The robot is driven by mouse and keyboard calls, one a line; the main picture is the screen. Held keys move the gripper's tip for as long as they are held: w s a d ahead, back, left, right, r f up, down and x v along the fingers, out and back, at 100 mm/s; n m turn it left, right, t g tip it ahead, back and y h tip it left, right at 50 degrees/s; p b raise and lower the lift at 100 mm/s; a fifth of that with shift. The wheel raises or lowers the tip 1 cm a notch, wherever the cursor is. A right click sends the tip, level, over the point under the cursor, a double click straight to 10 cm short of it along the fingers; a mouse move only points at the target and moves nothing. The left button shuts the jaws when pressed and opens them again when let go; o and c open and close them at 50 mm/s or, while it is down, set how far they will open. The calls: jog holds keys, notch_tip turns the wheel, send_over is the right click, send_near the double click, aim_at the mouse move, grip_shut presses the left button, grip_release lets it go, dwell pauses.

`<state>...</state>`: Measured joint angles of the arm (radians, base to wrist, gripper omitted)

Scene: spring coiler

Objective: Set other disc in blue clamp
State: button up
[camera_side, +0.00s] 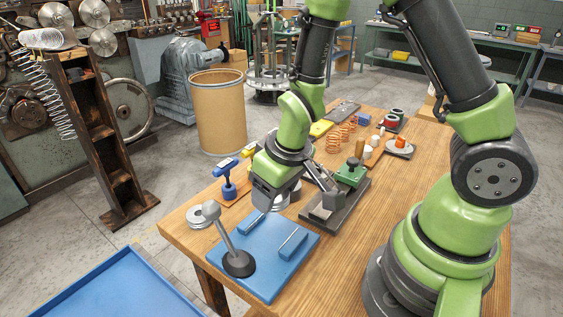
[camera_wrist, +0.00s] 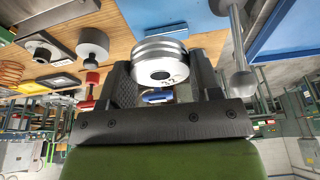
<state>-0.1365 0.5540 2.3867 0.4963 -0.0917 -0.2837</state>
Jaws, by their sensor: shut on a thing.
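My gripper (camera_wrist: 160,92) is shut on a grooved metal disc (camera_wrist: 161,58) marked "32", with one finger on each side. In the side view my gripper (camera_side: 268,200) hangs above the back edge of a blue plate (camera_side: 262,278), and its fingers partly hide what they hold. The plate carries two blue rails and a lever (camera_side: 224,235) with a grey ball end. A blue upright fixture (camera_side: 228,187) stands left of my gripper. I cannot tell which blue piece is the clamp. Another grey disc (camera_side: 200,217) lies on the table's left side.
A green clamp (camera_side: 350,173) on a dark base stands right of my gripper. Copper springs (camera_side: 334,140) and small parts lie farther back on the wooden table (camera_side: 420,185). A blue tray (camera_side: 115,290) is at the lower left. The ball lever rises close to my gripper.

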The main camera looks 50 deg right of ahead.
jog(key=f, duration=0.1)
send_over(272, 234)
jog(key=shift+s+f, duration=0.2)
jog(key=shift+f, duration=1.05)
jog(key=shift+s+f, duration=0.2)
jog(key=shift+f, duration=1)
jog(key=shift+f, duration=1.25)
dwell(0.5)
jog(key=o, duration=1.5)
jog(key=shift+c, duration=0.2)
jog(key=shift+r, duration=2.55)
